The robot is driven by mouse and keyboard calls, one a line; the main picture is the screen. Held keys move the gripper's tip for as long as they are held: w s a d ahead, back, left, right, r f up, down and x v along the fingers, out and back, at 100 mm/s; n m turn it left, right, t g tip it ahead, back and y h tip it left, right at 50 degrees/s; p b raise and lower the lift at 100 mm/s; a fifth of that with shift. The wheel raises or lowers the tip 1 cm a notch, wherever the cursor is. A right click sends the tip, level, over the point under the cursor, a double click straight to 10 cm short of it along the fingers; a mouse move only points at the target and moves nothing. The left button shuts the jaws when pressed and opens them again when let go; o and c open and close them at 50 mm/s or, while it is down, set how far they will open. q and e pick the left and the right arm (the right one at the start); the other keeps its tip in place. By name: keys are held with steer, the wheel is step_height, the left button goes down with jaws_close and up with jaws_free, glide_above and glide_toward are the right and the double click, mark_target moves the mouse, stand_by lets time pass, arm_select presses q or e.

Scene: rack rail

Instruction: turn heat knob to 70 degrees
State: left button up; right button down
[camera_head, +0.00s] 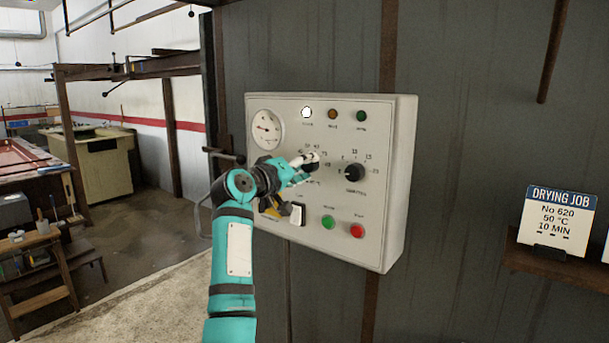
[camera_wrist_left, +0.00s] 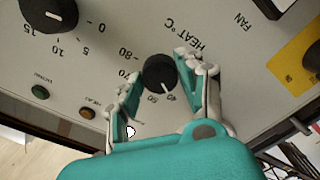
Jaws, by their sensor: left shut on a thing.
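The heat knob (camera_wrist_left: 159,72) is a round black knob with a white pointer line on the grey-white control panel (camera_head: 290,235). My left gripper (camera_head: 304,164) reaches the panel from the lower left and is shut on this knob, one finger on each side. In the left wrist view, the gripper (camera_wrist_left: 158,66) shows with the panel print upside down. The pointer line appears to aim near the 40 and 50 marks. The 70 and 80 marks show past the left finger; that finger hides part of the scale. In the head view the gripper mostly covers the knob.
A second black knob (camera_head: 355,172) sits to the right. A dial gauge (camera_head: 266,129), lamps, a green button (camera_head: 328,222), a red button (camera_head: 357,231) and a rocker switch (camera_head: 297,213) are close by. A card (camera_head: 556,222) reads "50 °C, 10 MIN".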

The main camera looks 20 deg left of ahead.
arm_select(q)
steer(key=m, duration=0.1)
steer(key=m+b, duration=0.1)
steer(key=shift+a+f+m, duration=0.1)
steer(key=shift+f+m, duration=0.15)
steer(key=shift+m, duration=0.15)
steer(key=m, duration=0.2)
steer(key=shift+m, duration=0.4)
steer(key=m, duration=0.2)
steer(key=shift+r+m+b, duration=0.1)
steer(key=shift+m+b, duration=0.2)
steer(key=m, duration=0.2)
steer(key=shift+m, duration=0.4)
steer(key=m, duration=0.2)
steer(key=shift+r+m+p, duration=0.1)
steer(key=shift+m+p, duration=0.3)
steer(key=m+p, duration=0.1)
steer(key=m, duration=0.1)
steer(key=shift+m, duration=0.3)
steer(key=m+p, duration=0.2)
steer(key=m, duration=0.3)
steer(key=shift+m, duration=0.3)
